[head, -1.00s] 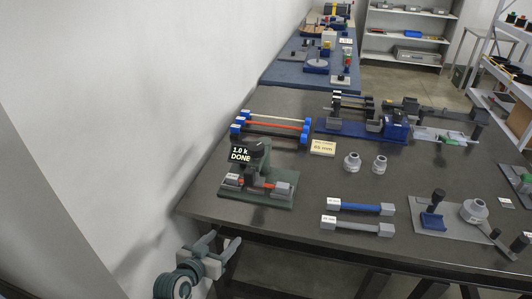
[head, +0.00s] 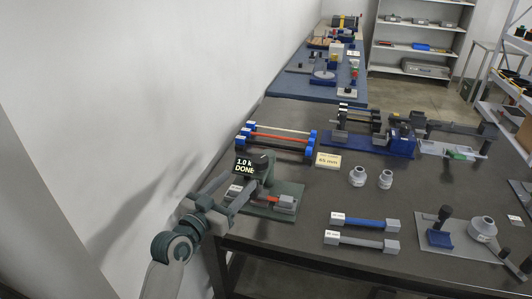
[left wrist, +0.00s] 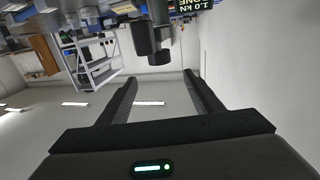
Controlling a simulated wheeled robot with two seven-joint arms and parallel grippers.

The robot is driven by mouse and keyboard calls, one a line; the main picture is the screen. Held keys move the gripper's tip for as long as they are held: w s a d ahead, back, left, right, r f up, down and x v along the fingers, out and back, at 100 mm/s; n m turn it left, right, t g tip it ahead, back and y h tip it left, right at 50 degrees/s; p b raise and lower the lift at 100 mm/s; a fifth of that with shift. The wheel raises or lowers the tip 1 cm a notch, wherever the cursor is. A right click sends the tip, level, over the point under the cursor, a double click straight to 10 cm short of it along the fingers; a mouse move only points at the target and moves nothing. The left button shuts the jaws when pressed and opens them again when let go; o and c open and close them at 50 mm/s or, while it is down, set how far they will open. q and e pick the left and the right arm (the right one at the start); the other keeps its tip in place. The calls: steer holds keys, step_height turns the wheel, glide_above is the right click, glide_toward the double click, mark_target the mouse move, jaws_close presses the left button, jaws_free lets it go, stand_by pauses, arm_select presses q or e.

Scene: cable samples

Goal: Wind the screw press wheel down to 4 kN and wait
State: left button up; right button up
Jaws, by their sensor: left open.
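The screw press stands on a green base (head: 290,207) near the left edge of the dark table. Its display (head: 244,167) reads "1.0 k" and "DONE", with the end of the first line cut off by the wheel. The dark wheel (head: 262,162) tops the press. A red piece (head: 273,198) lies across the press bed. My left gripper (head: 240,183) is at the near left side of the press, open and empty. In the left wrist view a dark round part of the press (left wrist: 158,50) shows ahead of the open fingers, apart from them. My right gripper is out of view.
A rack of coloured cables (head: 280,137) stands behind the press. A yellow card (head: 327,161) and two grey fittings (head: 357,177) lie to the right. Blue (head: 365,222) and grey (head: 360,243) samples lie in front. A white wall is close on the left.

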arm_select(q)
steer(key=w, duration=0.1)
steer(key=p, duration=0.2)
glide_toward(263, 155)
steer(key=x, duration=0.4)
steer(key=shift+w+d, duration=0.2)
steer(key=shift+d, duration=0.05)
steer(key=x, duration=0.5)
steer(key=shift+w+d, duration=0.1)
steer(key=shift+w, duration=0.15)
steer(key=shift+x, duration=0.8)
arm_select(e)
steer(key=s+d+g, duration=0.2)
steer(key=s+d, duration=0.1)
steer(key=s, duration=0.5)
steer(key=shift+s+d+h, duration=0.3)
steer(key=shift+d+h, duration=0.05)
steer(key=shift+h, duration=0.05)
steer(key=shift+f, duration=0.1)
